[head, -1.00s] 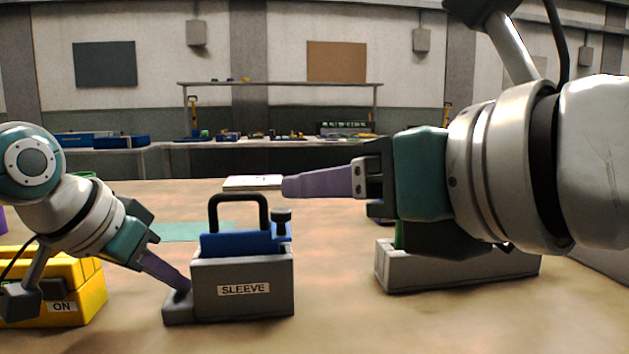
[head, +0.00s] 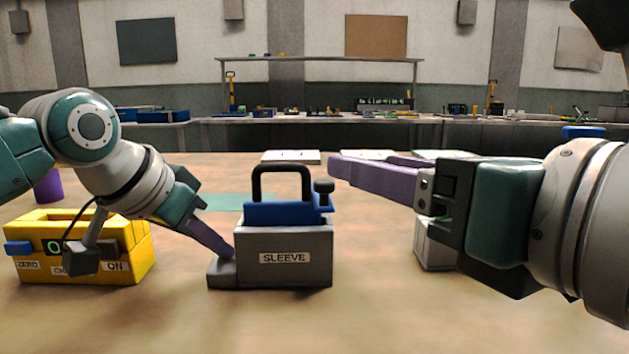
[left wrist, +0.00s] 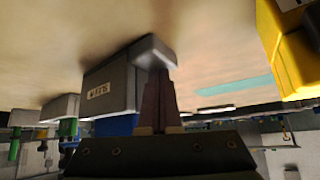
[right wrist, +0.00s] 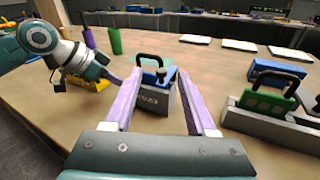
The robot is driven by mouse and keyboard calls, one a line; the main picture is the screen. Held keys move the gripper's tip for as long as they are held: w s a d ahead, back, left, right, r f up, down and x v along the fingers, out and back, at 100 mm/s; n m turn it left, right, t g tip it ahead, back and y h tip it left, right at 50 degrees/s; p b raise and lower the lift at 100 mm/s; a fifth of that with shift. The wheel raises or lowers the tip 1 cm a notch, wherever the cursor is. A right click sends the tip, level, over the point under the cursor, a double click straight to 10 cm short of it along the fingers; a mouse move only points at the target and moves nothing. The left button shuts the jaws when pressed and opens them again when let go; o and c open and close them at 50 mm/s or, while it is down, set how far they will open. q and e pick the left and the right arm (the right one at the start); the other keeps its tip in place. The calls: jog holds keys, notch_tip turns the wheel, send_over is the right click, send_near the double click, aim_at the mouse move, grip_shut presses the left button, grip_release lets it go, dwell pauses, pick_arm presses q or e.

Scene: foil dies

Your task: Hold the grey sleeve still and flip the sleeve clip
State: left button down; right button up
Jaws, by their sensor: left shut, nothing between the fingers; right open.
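The grey sleeve (head: 284,275), labelled SLEEVE, stands upright on the table with a low foot at its left end. A blue block (head: 285,213) with a black handle (head: 283,170) sits in its top. A black knob (head: 323,187), possibly the clip, stands at its right end. My left gripper (head: 229,254) is shut and empty, its tips down at the foot, apparently touching it; the left wrist view also shows this (left wrist: 158,72). My right gripper (head: 334,167) is open and empty, near and above the knob end. In the right wrist view the sleeve (right wrist: 155,101) shows between its fingers.
A yellow box (head: 135,262) with labels stands left, below my left arm. A grey holder (right wrist: 260,128) with a green block (right wrist: 265,101) stands right of the sleeve. White pads (head: 291,157) lie behind. The table in front of the sleeve is clear.

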aim_at(330, 185)
notch_tip(330, 185, down, 4)
jog(key=s+t, duration=0.1)
jog(key=shift+n, duration=0.4)
jog(key=x, duration=1.1)
jog(key=shift+w+d, duration=0.2)
grip_shut()
jog(key=shift+d, duration=0.1)
dwell(0.7)
